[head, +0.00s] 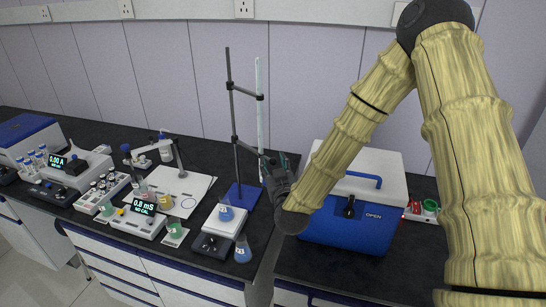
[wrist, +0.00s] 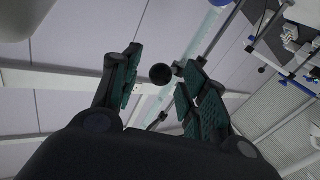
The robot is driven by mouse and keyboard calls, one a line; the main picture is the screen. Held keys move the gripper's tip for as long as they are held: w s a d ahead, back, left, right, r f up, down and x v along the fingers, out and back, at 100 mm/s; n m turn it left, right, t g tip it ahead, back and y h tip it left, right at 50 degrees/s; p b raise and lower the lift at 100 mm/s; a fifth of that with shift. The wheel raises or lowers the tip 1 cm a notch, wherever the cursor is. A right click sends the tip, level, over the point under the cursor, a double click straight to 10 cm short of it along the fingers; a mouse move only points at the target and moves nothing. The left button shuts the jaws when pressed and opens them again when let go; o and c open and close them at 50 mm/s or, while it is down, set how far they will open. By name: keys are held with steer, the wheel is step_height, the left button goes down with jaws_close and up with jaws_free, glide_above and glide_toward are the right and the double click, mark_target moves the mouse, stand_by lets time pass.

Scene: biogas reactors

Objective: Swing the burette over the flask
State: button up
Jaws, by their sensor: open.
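The burette (head: 260,105) is a tall clear tube, clamped upright beside a dark rod (head: 231,125) on a blue base (head: 239,196). It shows as a pale tube in the wrist view (wrist: 207,36). A small flask with blue liquid (head: 226,212) stands on a white-topped stirrer (head: 225,221), left of the burette. Another blue flask (head: 242,250) stands in front. My gripper (head: 271,163) is open near the burette's lower end, which it partly hides. In the wrist view, a round black knob (wrist: 160,74) appears between the open fingers; I cannot tell whether they touch it.
A blue cool box with a white lid (head: 356,215) stands right of my gripper. To the left are a white plate (head: 180,190), a meter reading 0.8 mS (head: 140,220) and several beakers and vials. The wall (head: 190,80) is close behind the bench.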

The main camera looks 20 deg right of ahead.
steer(key=shift+w+d, duration=0.1)
steer(key=shift+w, duration=0.85)
jaws_close()
